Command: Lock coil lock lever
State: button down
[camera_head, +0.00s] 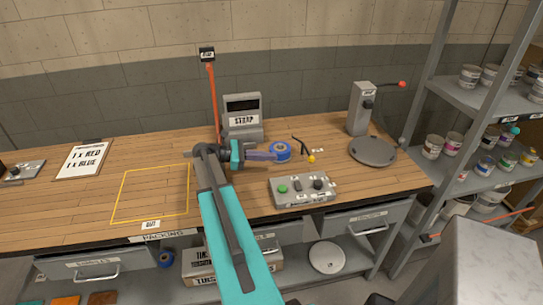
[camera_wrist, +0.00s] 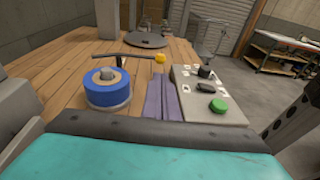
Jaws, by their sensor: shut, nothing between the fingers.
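The coil lock lever (camera_head: 301,146) is a thin dark bar with a yellow ball knob (camera_head: 311,159), on the table beside the blue coil (camera_head: 280,152). In the wrist view the lever (camera_wrist: 125,56) reaches across behind the blue coil (camera_wrist: 108,88), and its yellow knob (camera_wrist: 160,58) is at the right end. My gripper (camera_head: 274,156) has its purple fingers together, with nothing between them. In the wrist view my gripper (camera_wrist: 161,80) points toward the knob, to the right of the coil. The fingertips look short of the knob; the exact gap is unclear.
A grey control box (camera_head: 303,196) with a green button stands just in front of the lever, close to my fingers. A strap machine (camera_head: 242,128) stands behind my wrist, and a round grey plate (camera_head: 373,151) lies to the right. The yellow-outlined area (camera_head: 152,193) is empty.

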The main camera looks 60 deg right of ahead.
jog(key=p+x, duration=0.4)
jog(key=x, duration=0.7)
jog(key=shift+s+d+f+p, duration=0.15)
jog(key=shift+s+d+p, duration=0.2)
jog(key=shift+s, duration=0.1)
jog(key=shift+d, duration=0.1)
jog(key=shift+h, duration=0.3)
jog(key=shift+s, duration=0.15)
